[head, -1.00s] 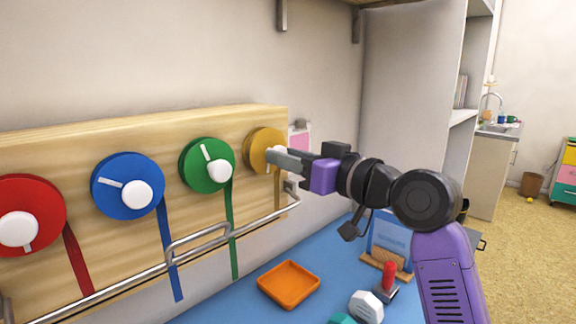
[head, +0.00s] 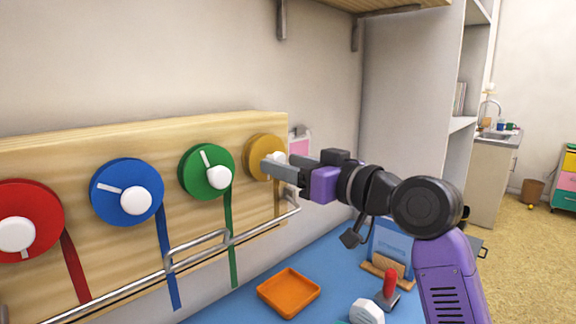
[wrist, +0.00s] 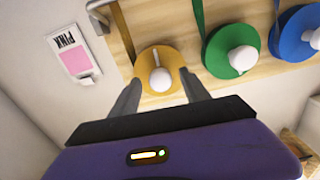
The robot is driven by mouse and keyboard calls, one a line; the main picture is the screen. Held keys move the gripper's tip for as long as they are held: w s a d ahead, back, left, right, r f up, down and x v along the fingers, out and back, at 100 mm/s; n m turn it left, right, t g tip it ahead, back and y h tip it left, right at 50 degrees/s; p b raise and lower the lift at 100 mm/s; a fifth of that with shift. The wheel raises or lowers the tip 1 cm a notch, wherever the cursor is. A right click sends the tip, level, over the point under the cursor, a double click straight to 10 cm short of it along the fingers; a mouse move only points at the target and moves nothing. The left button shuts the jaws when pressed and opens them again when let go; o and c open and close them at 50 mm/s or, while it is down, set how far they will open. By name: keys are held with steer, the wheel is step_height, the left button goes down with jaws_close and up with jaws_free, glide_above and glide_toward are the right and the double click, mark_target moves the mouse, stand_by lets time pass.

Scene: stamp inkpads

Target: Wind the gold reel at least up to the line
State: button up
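The gold reel (head: 262,146) is at the right end of the wooden board, with a white knob (head: 279,158) and a gold ribbon (head: 277,196) hanging below it. In the wrist view the gold reel (wrist: 158,57) has its knob (wrist: 160,80) between my two fingers. My gripper (head: 270,167) reaches it from the right. The fingers (wrist: 158,84) stand apart on either side of the knob with visible gaps, so it is open. In the head view my fingers hide part of the reel and knob. I cannot make out the line.
Green (head: 206,172), blue (head: 127,192) and red (head: 25,218) reels with white knobs sit left on the board (head: 60,150). A metal rail (head: 262,222) runs in front of the ribbons. An orange tray (head: 289,292) and a red-handled stamp (head: 389,287) are on the blue table.

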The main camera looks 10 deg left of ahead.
steer(key=v, duration=0.7)
steer(key=shift+s+d, duration=0.25)
steer(key=shift+d, duration=0.1)
